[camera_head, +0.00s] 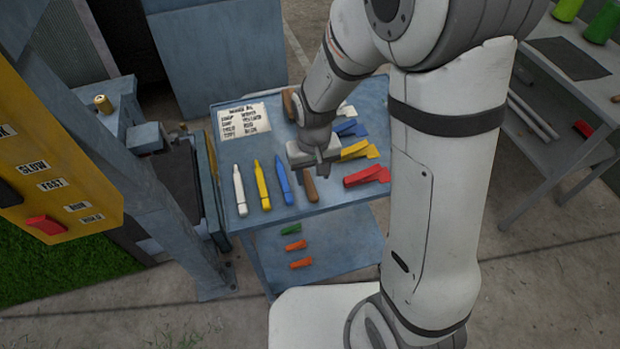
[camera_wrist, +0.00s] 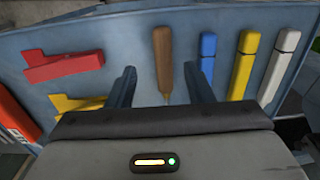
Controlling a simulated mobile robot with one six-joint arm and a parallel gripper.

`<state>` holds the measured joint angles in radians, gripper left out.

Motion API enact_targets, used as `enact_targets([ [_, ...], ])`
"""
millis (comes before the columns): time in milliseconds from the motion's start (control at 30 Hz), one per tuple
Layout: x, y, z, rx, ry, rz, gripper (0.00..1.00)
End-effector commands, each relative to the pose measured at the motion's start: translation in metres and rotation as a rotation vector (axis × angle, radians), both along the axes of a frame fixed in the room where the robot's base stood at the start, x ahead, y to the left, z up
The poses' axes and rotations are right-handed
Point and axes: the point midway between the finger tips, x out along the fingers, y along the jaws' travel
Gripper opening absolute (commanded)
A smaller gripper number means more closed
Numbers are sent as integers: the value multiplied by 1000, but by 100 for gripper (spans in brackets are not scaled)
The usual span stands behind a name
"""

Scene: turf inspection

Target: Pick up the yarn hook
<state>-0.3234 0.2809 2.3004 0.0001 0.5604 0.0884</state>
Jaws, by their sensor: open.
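The yarn hook (camera_head: 311,188) is a brown wooden-handled tool lying on the blue-grey cart top (camera_head: 229,171). In the wrist view the hook (camera_wrist: 163,55) lies lengthwise, its handle pointing away and its thin tip towards my gripper. My gripper (camera_head: 315,168) is over the cart, pointing down, and hides part of the hook in the head view. In the wrist view my gripper (camera_wrist: 160,88) is open and empty, its two fingers on either side of the hook's line. The tip end is partly hidden by the gripper body.
A blue marker (camera_head: 283,180), a yellow one (camera_head: 262,186) and a white one (camera_head: 240,190) lie left of the hook. Red (camera_head: 366,176) and yellow (camera_head: 358,150) pieces lie to its right. A text card (camera_head: 244,122) lies behind. A yellow control box (camera_head: 50,165) stands left.

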Motion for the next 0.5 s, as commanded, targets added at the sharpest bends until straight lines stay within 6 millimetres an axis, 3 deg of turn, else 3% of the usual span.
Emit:
enact_targets([
  [500, 9, 7, -49, 0, 1, 0, 47],
])
